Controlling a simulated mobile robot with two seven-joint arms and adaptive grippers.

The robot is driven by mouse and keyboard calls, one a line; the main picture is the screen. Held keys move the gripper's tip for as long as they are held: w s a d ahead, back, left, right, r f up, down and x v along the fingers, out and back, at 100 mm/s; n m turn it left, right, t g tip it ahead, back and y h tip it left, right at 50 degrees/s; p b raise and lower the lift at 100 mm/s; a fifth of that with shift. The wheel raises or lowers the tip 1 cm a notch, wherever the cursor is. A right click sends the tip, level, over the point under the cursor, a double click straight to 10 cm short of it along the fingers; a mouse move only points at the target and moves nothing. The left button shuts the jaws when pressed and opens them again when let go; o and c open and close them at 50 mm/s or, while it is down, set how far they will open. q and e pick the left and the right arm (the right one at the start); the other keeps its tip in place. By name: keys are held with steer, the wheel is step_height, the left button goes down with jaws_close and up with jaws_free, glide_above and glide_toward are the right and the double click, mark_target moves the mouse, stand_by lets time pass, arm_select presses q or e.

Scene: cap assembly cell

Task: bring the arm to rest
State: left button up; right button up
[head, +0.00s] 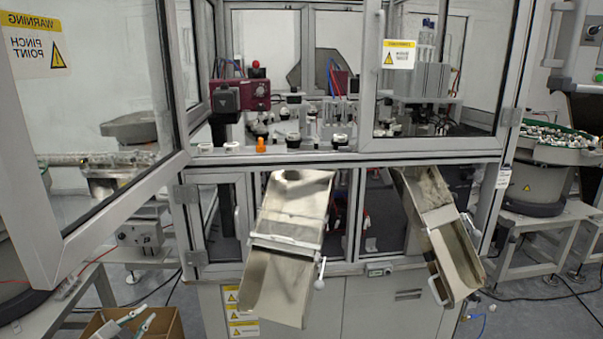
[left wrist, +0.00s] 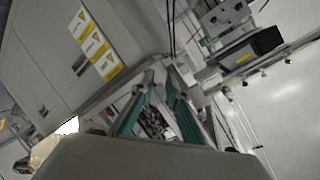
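My left gripper (head: 133,322) is at the bottom left of the head view, over an open cardboard box (head: 172,327). Its two grey fingers with teal pads stand apart. In the left wrist view the gripper (left wrist: 161,78) also shows a gap between its fingers, with nothing clearly held. Small dark and pale parts (left wrist: 153,123) show through that gap; I cannot tell how far beyond the fingers they lie. My right gripper is in neither view.
The glazed assembly machine (head: 340,160) fills the middle. Its left door (head: 120,205) swings out towards me. A left metal chute (head: 285,245) and a right chute (head: 445,235) stick out at the front. A bowl feeder (head: 535,185) stands at right.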

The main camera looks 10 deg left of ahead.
arm_select(q)
steer(key=s+d+f+n+g+h, duration=0.1)
steer(key=s+d+f, duration=0.4)
steer(key=s+d, duration=0.4)
steer(key=s+d+f+n+g+h, duration=0.1)
steer(key=s+d+f, duration=0.4)
steer(key=s+d, duration=0.4)
steer(key=s+d+f+n+g+h, duration=0.1)
steer(key=s+d+f+h, duration=0.1)
steer(key=s+d+f, duration=0.3)
steer(key=s+d, duration=0.4)
steer(key=d, duration=0.4)
steer(key=shift+d+n+g, duration=0.3)
steer(key=shift+n+g, duration=0.1)
